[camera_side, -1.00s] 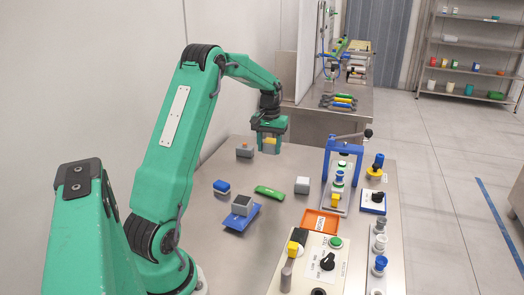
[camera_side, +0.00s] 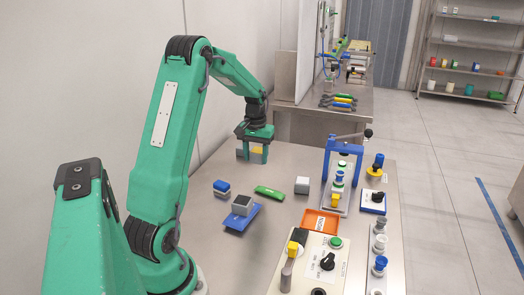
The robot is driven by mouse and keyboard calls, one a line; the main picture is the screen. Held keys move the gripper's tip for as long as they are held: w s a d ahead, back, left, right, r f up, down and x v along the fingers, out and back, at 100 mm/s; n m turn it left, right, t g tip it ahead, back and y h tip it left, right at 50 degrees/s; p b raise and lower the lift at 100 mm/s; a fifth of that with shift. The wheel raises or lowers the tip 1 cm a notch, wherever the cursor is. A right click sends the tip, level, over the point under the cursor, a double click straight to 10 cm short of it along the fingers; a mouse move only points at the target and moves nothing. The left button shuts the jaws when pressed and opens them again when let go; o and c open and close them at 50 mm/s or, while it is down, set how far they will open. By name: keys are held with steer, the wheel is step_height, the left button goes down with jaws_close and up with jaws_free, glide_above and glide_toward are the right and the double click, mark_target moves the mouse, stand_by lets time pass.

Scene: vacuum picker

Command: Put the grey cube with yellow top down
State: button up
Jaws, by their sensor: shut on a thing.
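My gripper (camera_side: 256,157) points down near the far left part of the steel table, with its green fingers shut on the grey cube with yellow top (camera_side: 257,150). The cube shows as a small yellow patch between the fingers; its grey part is mostly hidden. A grey block (camera_side: 240,152) shows just left of the fingers, partly covered by the gripper. I cannot tell whether the held cube touches the table or that block.
On the table (camera_side: 300,163) are a blue-and-white block (camera_side: 221,187), a grey block on a blue plate (camera_side: 242,205), a green block (camera_side: 270,192) and a grey cube (camera_side: 300,185). An orange tray (camera_side: 320,222), a control panel (camera_side: 312,262) and a blue frame (camera_side: 327,160) stand right.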

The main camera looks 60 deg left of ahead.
glide_above(238, 178)
step_height(238, 178, down, 6)
steer(key=shift+a+r, duration=0.15)
steer(key=shift+f, duration=2)
steer(key=shift+f, duration=0.1)
steer(key=o, duration=1)
step_height(238, 178, up, 12)
steer(key=shift+r, duration=0.15)
